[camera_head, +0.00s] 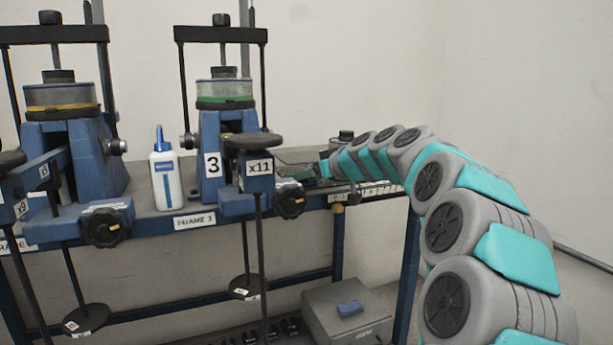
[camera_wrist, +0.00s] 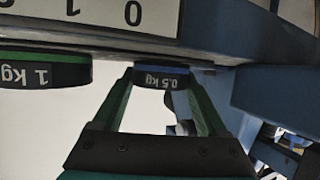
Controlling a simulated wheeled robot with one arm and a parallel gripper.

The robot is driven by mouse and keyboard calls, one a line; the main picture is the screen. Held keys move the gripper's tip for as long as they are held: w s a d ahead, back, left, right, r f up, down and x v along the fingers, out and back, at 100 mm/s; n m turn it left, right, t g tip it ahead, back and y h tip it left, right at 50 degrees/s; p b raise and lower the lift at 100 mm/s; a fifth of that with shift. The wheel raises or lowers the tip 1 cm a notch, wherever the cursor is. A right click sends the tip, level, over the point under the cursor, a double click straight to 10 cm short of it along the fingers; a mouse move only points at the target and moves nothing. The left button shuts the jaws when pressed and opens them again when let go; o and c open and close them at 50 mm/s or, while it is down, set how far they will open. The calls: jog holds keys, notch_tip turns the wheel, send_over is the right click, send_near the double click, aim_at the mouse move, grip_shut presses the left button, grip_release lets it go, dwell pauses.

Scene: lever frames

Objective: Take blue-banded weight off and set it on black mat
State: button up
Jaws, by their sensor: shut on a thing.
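The blue-banded weight (camera_wrist: 163,82) is a dark 0.5 kg disc with a thin blue band, its text upside down in the wrist view. My gripper (camera_wrist: 162,76) has its green fingers on both sides of this weight and is shut on it. The weight is against a white-faced strip (camera_wrist: 75,18) marked with large digits; I cannot tell if it touches. In the head view my gripper (camera_head: 318,171) is low over the bench, right of frame 3, and the weight cannot be made out there. I cannot pick out the black mat.
A green-banded 1 kg weight (camera_wrist: 42,70) is close left of my gripper. In the head view, frame 3 (camera_head: 213,165), its x11 hand wheel (camera_head: 290,203) and a white bottle (camera_head: 165,180) stand left. A grey box (camera_head: 345,325) is below the bench.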

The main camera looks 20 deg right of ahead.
dwell(0.3)
jog(key=o, duration=1.6)
jog(key=shift+c, duration=0.2)
